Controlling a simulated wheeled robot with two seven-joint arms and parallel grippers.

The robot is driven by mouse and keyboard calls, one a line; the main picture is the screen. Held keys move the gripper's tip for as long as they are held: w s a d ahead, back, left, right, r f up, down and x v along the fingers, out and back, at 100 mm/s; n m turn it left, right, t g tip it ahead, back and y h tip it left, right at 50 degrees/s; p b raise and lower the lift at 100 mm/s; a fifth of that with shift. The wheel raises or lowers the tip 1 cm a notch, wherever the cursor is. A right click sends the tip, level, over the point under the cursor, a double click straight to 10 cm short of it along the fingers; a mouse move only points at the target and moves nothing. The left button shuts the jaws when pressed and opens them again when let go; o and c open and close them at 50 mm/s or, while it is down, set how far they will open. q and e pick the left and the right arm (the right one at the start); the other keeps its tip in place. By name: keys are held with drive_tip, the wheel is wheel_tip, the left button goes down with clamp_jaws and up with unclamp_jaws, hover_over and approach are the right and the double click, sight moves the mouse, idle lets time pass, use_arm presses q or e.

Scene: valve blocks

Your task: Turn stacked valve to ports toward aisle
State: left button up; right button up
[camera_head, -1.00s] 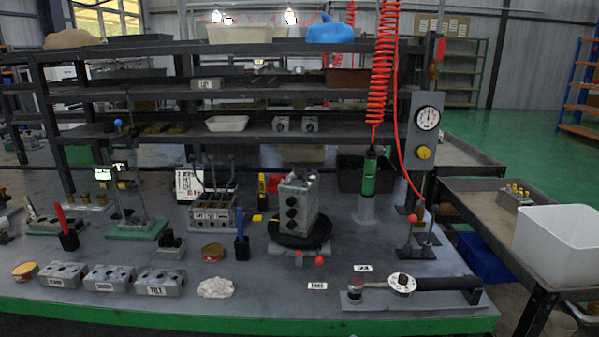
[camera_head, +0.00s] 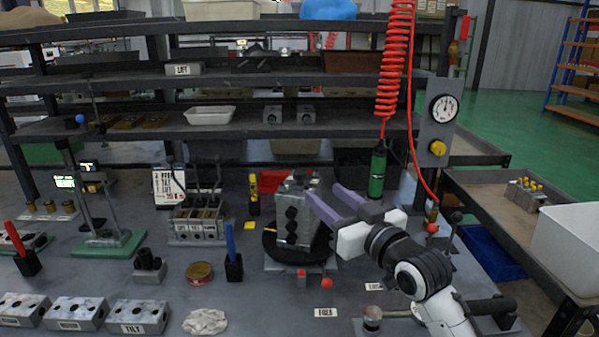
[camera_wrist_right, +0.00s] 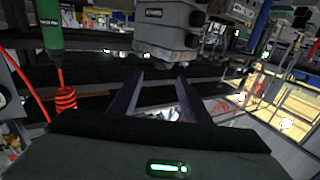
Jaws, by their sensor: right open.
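The stacked valve (camera_head: 293,214) is a grey metal block with dark round ports, standing upright on a black round turntable (camera_head: 270,247) in the middle of the bench. Its dark ports face the front in the head view. My right gripper (camera_head: 325,198) has come in from the right with its two purple fingers apart. The fingers are beside the valve's upper right side; whether they touch it I cannot tell. In the right wrist view the valve (camera_wrist_right: 166,35) is upside down, beyond the open fingers (camera_wrist_right: 158,85). The left gripper is not in view.
A green air tool (camera_head: 377,172) hangs on a red coiled hose behind my right arm. A gauge panel (camera_head: 438,118) stands to the right. A blue marker in a holder (camera_head: 233,266) and a valve bank (camera_head: 198,222) are left of the turntable. Labelled blocks (camera_head: 138,316) line the front left.

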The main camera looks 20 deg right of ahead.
sight(303, 177)
drive_tip(key=w, duration=0.2)
drive_tip(key=w+a, duration=0.1)
drive_tip(key=w, duration=0.4)
drive_tip(key=shift+w+a+r, duration=0.15)
drive_tip(key=shift+w+a, duration=0.1)
drive_tip(key=shift+a, duration=0.1)
drive_tip(key=shift+w+a, duration=0.1)
drive_tip(key=shift+w, duration=0.65)
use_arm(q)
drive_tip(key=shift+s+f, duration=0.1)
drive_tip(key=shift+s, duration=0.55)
use_arm(e)
clamp_jaws()
